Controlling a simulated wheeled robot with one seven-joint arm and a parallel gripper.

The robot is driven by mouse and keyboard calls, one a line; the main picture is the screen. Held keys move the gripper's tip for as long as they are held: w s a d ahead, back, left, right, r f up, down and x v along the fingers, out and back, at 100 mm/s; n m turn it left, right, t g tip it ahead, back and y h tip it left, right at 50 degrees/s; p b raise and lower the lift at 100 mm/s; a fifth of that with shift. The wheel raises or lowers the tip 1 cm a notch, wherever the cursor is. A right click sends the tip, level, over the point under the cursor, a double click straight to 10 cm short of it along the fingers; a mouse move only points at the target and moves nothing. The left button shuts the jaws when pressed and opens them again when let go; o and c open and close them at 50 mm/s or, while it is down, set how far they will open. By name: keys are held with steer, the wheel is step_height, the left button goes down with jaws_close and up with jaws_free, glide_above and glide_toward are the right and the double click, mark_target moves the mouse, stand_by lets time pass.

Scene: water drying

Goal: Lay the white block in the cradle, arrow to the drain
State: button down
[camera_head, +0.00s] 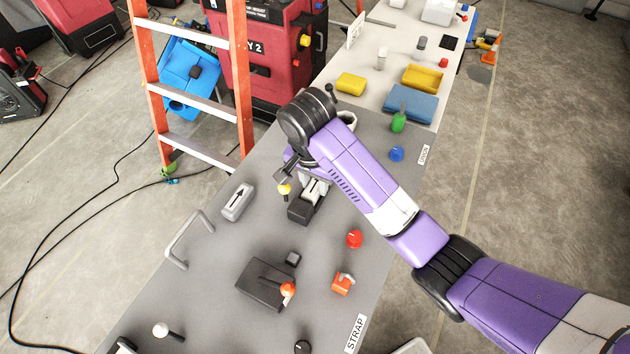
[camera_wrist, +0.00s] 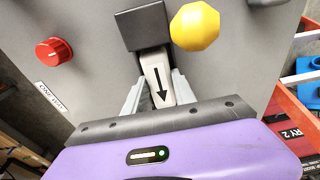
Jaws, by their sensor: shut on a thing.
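My gripper (camera_wrist: 158,95) is shut on a white block (camera_wrist: 157,80) with a black arrow on its face. In the wrist view the arrow points back toward my palm, away from a dark block-shaped holder (camera_wrist: 143,27). The white block's far end meets this holder; I cannot tell whether it is inside it. In the head view my gripper (camera_head: 307,180) holds the white block (camera_head: 314,191) at the dark holder (camera_head: 301,210), partly hidden by my wrist. No label marks the holder as the cradle, and I cannot make out the drain.
A pale grey piece with an arrow (camera_head: 238,202) lies left of the holder. A yellow knob (camera_wrist: 195,27) stands close beside the holder. A red knob (camera_head: 355,239), a metal handle (camera_head: 188,240) and a dark plate (camera_head: 265,284) are nearby. An orange ladder (camera_head: 195,87) stands behind.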

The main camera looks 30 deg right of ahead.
mark_target(313, 188)
steer(key=shift+s+f, duration=0.2)
steer(key=shift+f, duration=0.4)
steer(key=c, duration=1)
jaws_free()
steer(key=shift+f, duration=0.15)
steer(key=shift+w+d+r, duration=0.1)
steer(key=shift+r, duration=0.45)
steer(key=shift+s+a+r+p, duration=0.1)
steer(key=shift+a+r+p, duration=0.1)
steer(key=shift+r+p, duration=1.55)
steer(key=shift+s+a+r+p, duration=0.1)
steer(key=shift+a+r+p, duration=0.15)
steer(key=shift+r+p, duration=1.5)
steer(key=shift+s+a+r+p, duration=0.15)
steer(key=shift+r+p, duration=0.55)
steer(key=shift+r, duration=2.05)
steer(key=shift+a, duration=0.1)
